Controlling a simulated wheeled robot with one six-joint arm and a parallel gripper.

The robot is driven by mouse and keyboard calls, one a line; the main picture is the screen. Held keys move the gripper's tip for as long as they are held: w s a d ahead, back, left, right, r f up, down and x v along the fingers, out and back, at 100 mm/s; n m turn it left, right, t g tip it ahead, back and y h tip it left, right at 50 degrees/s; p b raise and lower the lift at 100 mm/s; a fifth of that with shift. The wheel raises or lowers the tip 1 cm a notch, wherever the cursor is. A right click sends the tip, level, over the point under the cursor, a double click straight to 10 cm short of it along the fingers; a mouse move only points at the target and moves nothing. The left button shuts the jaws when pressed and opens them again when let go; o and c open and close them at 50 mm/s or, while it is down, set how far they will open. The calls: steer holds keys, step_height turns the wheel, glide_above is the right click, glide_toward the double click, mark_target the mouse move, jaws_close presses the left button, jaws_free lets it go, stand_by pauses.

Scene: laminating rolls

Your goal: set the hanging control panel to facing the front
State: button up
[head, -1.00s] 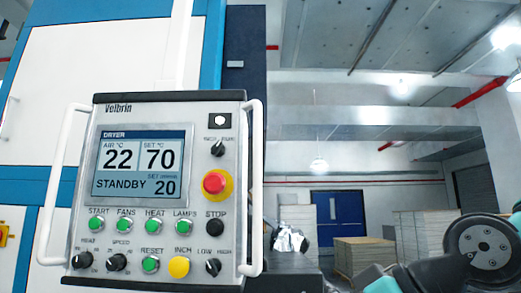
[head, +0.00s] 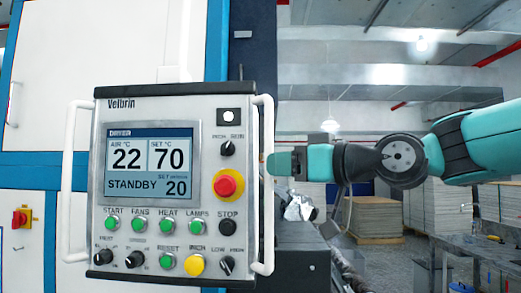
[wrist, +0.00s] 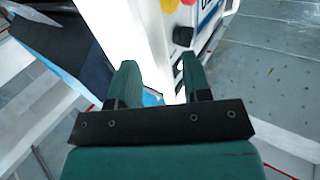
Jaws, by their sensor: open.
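The hanging control panel (head: 212,180) is a light grey box with a screen, knobs, buttons and a red stop knob. In the head view its face is turned almost squarely to me. It has a white upright handle on each side: a left handle (head: 72,185) and a right handle (head: 267,200). My gripper (head: 275,163) is at the right handle, level with the red knob. In the wrist view my open fingers (wrist: 157,85) have the white right handle (wrist: 140,35) between them. Contact cannot be told. Part of the panel face (wrist: 205,20) shows beyond the right finger.
A large white and blue machine (head: 115,50) stands behind the panel. A crumpled silvery bundle (head: 298,207) sits below my gripper. Stacks of boards (head: 385,215) stand at the back right, and a grey table (head: 480,262) is at the lower right.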

steer(key=p+x, duration=0.2)
steer(key=x, duration=0.3)
steer(key=shift+w+a, duration=0.15)
steer(key=shift+a, duration=0.15)
jaws_close()
